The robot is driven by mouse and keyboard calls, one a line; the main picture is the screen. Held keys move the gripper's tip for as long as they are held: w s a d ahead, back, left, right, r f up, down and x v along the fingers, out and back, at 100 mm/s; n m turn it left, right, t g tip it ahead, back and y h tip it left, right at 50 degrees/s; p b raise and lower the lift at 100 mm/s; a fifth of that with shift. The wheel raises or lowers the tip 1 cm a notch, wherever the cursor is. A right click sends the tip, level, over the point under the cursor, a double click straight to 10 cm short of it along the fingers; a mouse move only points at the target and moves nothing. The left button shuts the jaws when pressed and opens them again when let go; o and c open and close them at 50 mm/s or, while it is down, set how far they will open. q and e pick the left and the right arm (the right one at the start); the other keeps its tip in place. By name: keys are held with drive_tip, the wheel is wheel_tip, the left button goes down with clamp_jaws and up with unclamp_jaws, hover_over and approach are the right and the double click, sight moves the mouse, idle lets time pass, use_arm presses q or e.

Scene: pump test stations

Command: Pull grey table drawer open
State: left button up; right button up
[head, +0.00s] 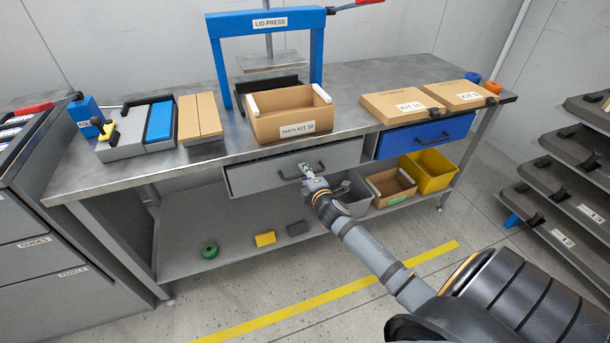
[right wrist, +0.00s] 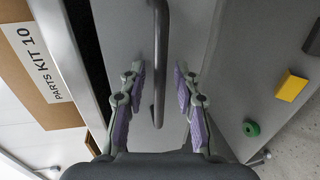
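The grey table drawer (head: 256,178) is under the front edge of the metal workbench. In the head view my right gripper (head: 307,171) is at the drawer front, covering part of the handle. My left gripper is not in view.
A blue drawer (head: 425,135) is right of the grey one. Below stand a grey bin, a cardboard box (head: 391,187) and a yellow bin (head: 430,171). A parts kit box (head: 290,127) sits on the bench (head: 345,88) above. A shelf rack (head: 560,160) stands at right.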

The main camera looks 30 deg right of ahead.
drive_tip(key=shift+c, duration=0.4)
clamp_jaws()
